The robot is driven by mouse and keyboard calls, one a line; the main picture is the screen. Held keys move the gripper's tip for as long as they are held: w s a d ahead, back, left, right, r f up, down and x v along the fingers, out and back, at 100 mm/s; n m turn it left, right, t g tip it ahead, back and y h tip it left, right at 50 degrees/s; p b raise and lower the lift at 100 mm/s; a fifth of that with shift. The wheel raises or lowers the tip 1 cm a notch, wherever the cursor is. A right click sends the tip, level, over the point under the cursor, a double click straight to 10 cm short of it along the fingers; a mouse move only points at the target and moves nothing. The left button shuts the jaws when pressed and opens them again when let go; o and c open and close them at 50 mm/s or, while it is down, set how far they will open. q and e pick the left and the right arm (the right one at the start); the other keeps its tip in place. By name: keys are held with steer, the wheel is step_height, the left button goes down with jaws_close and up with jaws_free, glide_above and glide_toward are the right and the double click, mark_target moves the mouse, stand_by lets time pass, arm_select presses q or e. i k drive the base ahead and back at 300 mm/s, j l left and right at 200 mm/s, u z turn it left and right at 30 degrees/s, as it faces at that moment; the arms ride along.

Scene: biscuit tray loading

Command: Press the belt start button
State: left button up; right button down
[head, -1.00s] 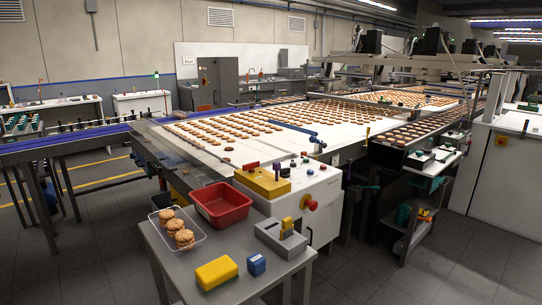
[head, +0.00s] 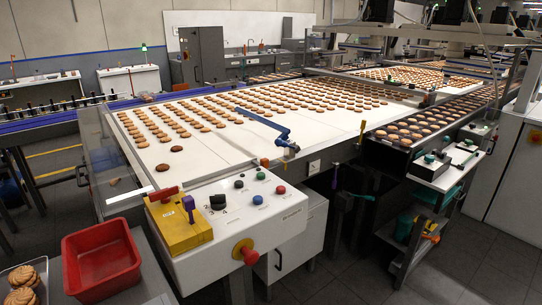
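The control box (head: 222,228) stands at the near end of the biscuit belt (head: 220,143), in the lower middle of the head view. A red mushroom button on a yellow base (head: 246,252) is on the front face. The button labels are too small to read. Neither of my grippers is in view.
A yellow block with a red handle (head: 178,224) sits on the left of the box top. A red bin (head: 100,262) and a clear tray of biscuits (head: 25,279) stand on the grey table at lower left. Open floor lies at lower right.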

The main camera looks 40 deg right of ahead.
mark_target(260, 175)
steer(key=i+l, duration=0.1)
steer(key=l, duration=0.25)
steer(key=i+l, duration=0.1)
steer(key=l, duration=0.3)
steer(key=i+l, duration=0.1)
steer(key=l, duration=0.6)
steer(key=i, duration=0.05)
